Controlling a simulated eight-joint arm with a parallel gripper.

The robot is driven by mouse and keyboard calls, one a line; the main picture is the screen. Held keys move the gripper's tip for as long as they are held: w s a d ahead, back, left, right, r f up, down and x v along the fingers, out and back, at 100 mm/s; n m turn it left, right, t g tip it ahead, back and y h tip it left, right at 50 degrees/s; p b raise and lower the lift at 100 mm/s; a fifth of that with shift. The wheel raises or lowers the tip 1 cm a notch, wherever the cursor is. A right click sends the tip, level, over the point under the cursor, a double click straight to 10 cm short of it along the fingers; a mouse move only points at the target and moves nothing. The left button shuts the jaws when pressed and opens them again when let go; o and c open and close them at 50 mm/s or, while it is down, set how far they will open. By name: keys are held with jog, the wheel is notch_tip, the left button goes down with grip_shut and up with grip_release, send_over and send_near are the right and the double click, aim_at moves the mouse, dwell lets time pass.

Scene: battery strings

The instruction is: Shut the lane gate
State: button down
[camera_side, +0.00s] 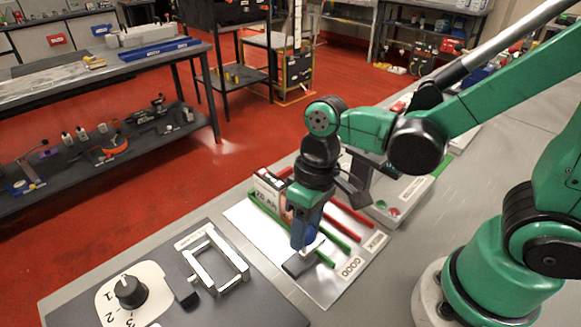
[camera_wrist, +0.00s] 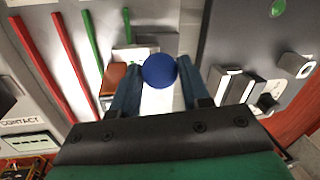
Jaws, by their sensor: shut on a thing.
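My gripper (camera_side: 307,236) points down over the near end of the sorting lanes and is shut on a blue ball knob (camera_wrist: 160,70). The lane marked GOOD has green rails (camera_side: 335,238); the other lane has red rails (camera_side: 352,217). A dark block (camera_side: 298,264) lies just below my fingertips. My fingers hide most of the gate, so I cannot tell its position.
A dark panel with a numbered black dial (camera_side: 130,291) and a pale metal frame (camera_side: 216,262) stands left of the lanes. A box with red and green buttons (camera_side: 390,207) stands to the right. An upright sign box (camera_side: 269,190) is at the lanes' far end.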

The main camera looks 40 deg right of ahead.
aim_at(320, 235)
dwell(0.5)
jog(key=shift+d, duration=1.35)
jog(key=shift+c, duration=2.1)
grip_release()
jog(key=shift+w+d+r, duration=0.1)
jog(key=shift+d+r, duration=0.05)
jog(key=shift+r, duration=0.75)
jog(key=shift+s+d+r, duration=0.1)
jog(key=shift+d+r, duration=0.1)
jog(key=shift+r, duration=0.75)
jog(key=shift+w+d+r, duration=0.1)
jog(key=shift+d+r, duration=0.05)
jog(key=shift+r, duration=0.75)
jog(key=w+d+r+m+t+h, duration=0.2)
jog(key=w+d+t, duration=0.1)
jog(key=d+t, duration=0.2)
jog(key=t, duration=0.2)
jog(key=shift+d+r+t, duration=0.15)
jog(key=shift+d+t, duration=0.05)
jog(key=shift+t, duration=0.1)
